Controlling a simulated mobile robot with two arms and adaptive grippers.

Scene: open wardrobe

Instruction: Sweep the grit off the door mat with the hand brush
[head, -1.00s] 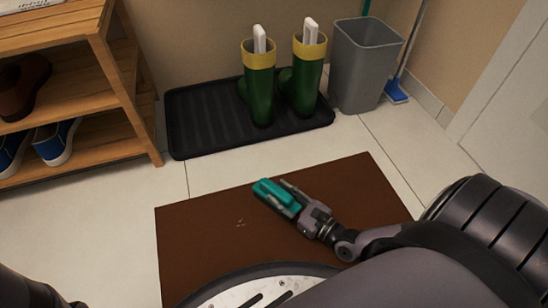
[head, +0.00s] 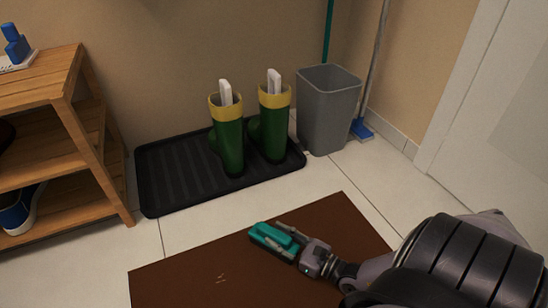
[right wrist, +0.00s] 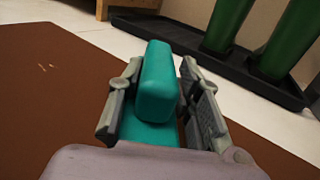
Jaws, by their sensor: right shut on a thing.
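The brown door mat (head: 190,277) lies on the tiled floor, with a small patch of pale grit (head: 221,278) on its left part. The grit also shows in the right wrist view (right wrist: 44,68). My right gripper (head: 279,236) is shut on the teal hand brush (head: 266,238), over the mat's far part, right of the grit. In the right wrist view the brush (right wrist: 157,82) sits between the two fingers. Its bristles are hidden, and I cannot tell whether it touches the mat. My left gripper is not in view.
A black boot tray (head: 180,176) with green boots (head: 229,146) stands beyond the mat. A grey bin (head: 327,112) and a blue-headed broom (head: 362,130) stand behind it at right. A wooden shoe rack (head: 102,165) is at left. Bare tiles lie between mat and tray.

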